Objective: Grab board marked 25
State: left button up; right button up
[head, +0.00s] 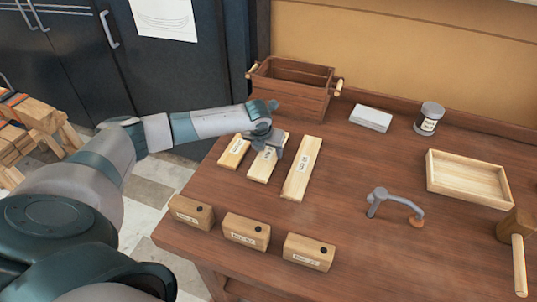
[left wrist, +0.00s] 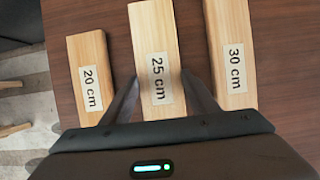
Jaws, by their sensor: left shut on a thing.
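The board marked 25 cm (left wrist: 153,38) is pale wood with a white label. It lies on the workbench, and in the head view (head: 260,172) it is the middle one of three boards. My left gripper (head: 268,146) is over its far part. In the left wrist view the fingers of my left gripper (left wrist: 160,80) are shut on the board's two long sides, around the label. The board marked 20 cm (left wrist: 88,60) lies to its left and the board marked 30 cm (left wrist: 232,40) to its right. My right gripper is not in view.
Three labelled wooden blocks (head: 246,230) stand along the bench's near edge. A brown wooden box (head: 290,95) with handles is at the back. To the right are a grey block (head: 371,118), a jar (head: 429,118), a shallow tray (head: 468,192), a clamp-like tool (head: 392,200) and a mallet (head: 518,245).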

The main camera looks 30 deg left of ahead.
pick_arm(q)
notch_tip(320, 180, up, 2)
jog(key=shift+w+r+b, duration=0.1)
jog(key=shift+r+b, duration=0.05)
jog(key=shift+b, duration=0.55)
jog(key=w+d+r+b, duration=0.2)
jog(key=d+r+b, duration=0.2)
jog(key=d+r, duration=0.3)
jog(key=d, duration=0.4)
jog(key=shift+w+d+r+b, duration=0.25)
jog(key=shift+b, duration=0.05)
